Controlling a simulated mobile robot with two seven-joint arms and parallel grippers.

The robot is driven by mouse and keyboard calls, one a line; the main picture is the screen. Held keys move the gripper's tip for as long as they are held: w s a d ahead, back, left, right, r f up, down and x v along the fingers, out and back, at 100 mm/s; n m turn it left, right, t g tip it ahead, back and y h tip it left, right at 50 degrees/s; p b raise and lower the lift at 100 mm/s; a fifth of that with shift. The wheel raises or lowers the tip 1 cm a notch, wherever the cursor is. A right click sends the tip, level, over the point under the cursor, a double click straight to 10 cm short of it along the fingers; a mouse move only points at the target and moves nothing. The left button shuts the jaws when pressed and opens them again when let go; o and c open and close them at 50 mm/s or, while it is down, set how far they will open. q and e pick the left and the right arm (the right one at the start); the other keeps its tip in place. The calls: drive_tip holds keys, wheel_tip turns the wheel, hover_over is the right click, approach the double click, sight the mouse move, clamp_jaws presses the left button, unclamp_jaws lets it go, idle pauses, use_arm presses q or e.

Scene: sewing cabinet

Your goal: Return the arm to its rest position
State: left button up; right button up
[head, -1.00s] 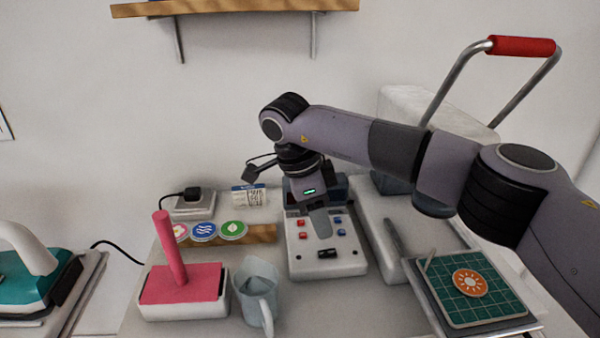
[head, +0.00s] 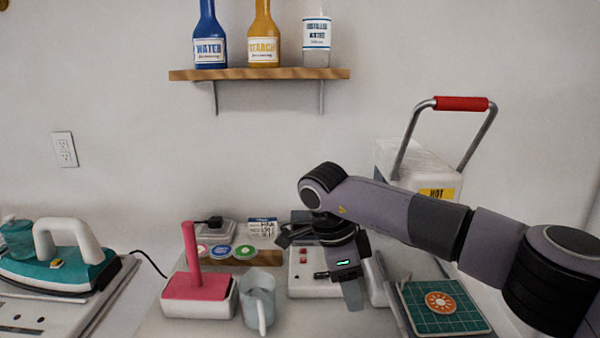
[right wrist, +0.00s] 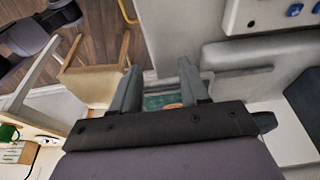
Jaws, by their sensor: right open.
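My right arm (head: 440,222) reaches in from the right in the head view, bent down at the wrist. My right gripper (head: 352,292) hangs in front of the white control box (head: 305,285), hiding part of it. In the right wrist view its two fingers (right wrist: 160,82) stand apart with nothing held between them. Beyond the fingers there is a sliver of green mat and an orange patch. My left gripper is in neither view.
A pink-handled block (head: 197,285), a glass jug (head: 259,300) and a teal mat (head: 445,307) with an orange sun disc (head: 440,303) stand around the gripper. An iron (head: 60,262) is at left. A shelf (head: 260,75) with bottles hangs above. A red-handled press (head: 425,170) stands behind the arm.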

drive_tip(key=s+a+f+g+y+p, duration=0.1)
drive_tip(key=s+a+f+g+y, duration=0.1)
drive_tip(key=s+a+f+y, duration=0.4)
drive_tip(key=s+a+f+g+y, duration=0.2)
drive_tip(key=s+a, duration=0.2)
drive_tip(key=a, duration=0.4)
drive_tip(key=s+a+r+m+g+y+p, duration=0.1)
drive_tip(key=s+a+r+m+y, duration=0.25)
drive_tip(key=a+y, duration=0.2)
drive_tip(key=s+a+r+m+y+p, duration=0.1)
drive_tip(key=s+a+r+m+y, duration=0.3)
drive_tip(key=y, duration=0.3)
drive_tip(key=w+d+m+t+y, duration=0.4)
drive_tip(key=w+d+m+t, duration=0.2)
drive_tip(key=m+t, duration=0.9)
drive_tip(key=w+d+f+m+t+h+p, duration=0.2)
drive_tip(key=d+f+m+t+h, duration=0.35)
drive_tip(key=d+m+h, duration=0.7)
drive_tip(key=s+d+f+m+g+h+p, duration=0.1)
drive_tip(key=s+d+f+m+g+h, duration=0.4)
drive_tip(key=s+d+f+m, duration=0.9)
wheel_tip(320, 180, down, 2)
drive_tip(key=d+m+h, duration=0.1)
drive_tip(key=d+m, duration=0.1)
drive_tip(key=shift+s+d+f+m+h, duration=0.15)
drive_tip(key=shift+s+d+m+h, duration=0.15)
drive_tip(key=shift+s, duration=0.1)
